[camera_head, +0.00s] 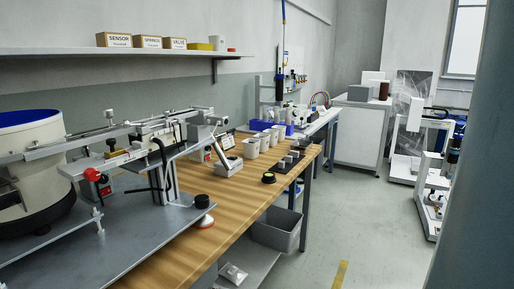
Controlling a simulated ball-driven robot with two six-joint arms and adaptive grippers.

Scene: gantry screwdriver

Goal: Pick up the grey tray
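A grey tray (273,238), deep and open at the top, sits low under the right end of the wooden workbench (165,262). It is on or near the lower shelf, beside the bench legs. The bench top and a leg hide part of its rear. Neither of my grippers shows in this view.
A feeder machine with a white bowl (28,155) fills the left of the bench. White cups (251,148) and a round black knob (269,178) stand farther right. A small pale item (233,274) lies on the lower shelf. The floor (355,215) right of the bench is clear.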

